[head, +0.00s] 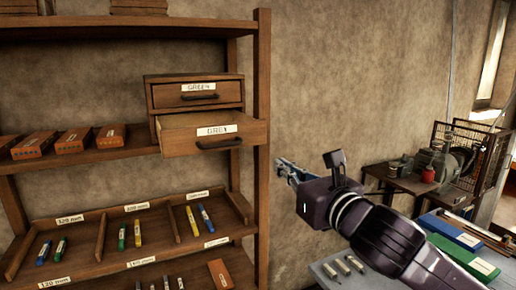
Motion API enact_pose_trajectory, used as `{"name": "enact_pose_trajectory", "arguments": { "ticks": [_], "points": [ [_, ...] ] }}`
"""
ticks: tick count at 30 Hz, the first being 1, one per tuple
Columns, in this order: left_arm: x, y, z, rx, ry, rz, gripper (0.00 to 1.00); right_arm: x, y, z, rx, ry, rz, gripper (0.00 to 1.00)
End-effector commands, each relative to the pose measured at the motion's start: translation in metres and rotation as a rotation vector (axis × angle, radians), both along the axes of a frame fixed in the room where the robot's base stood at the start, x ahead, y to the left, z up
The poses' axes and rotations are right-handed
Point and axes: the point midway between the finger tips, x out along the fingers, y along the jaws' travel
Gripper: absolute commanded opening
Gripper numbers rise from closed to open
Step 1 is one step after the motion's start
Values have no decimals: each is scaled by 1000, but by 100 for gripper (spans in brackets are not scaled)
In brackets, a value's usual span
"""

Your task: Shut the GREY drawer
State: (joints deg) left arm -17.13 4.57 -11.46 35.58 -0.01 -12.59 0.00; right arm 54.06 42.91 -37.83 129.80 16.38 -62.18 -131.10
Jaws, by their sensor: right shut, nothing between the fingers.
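The grey drawer (180,139) is the lower of two drawers in a small wooden cabinet on the shelf, with a label reading GREY and a dark handle. It stands pulled out, its front well forward of the drawer above. The green drawer (170,94) above it looks shut. My right gripper (281,166) is shut and empty, to the right of the grey drawer and slightly lower, apart from it in the picture. My left gripper is not in view.
The shelf's right upright (262,80) stands just right of the cabinet. Brick-like boxes (72,140) lie left of it. A lower tray (110,245) holds coloured sticks. At right are a bench with a wire cage (470,150) and a blue box (450,232).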

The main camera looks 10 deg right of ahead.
Motion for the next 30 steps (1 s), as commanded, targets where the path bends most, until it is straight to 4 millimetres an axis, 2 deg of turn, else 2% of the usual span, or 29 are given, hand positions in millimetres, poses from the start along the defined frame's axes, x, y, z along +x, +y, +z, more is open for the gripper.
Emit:
{"name": "enact_pose_trajectory", "arguments": {
  "ticks": [18, 24, 30],
  "points": [
    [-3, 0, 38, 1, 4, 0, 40, 99, 32, 2, 7, 7, 0, 0],
    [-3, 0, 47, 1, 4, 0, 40, 119, 39, 0, 6, 5, 0, 0],
    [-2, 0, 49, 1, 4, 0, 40, 126, 41, -1, 4, 2, 0, 0]
  ]
}}
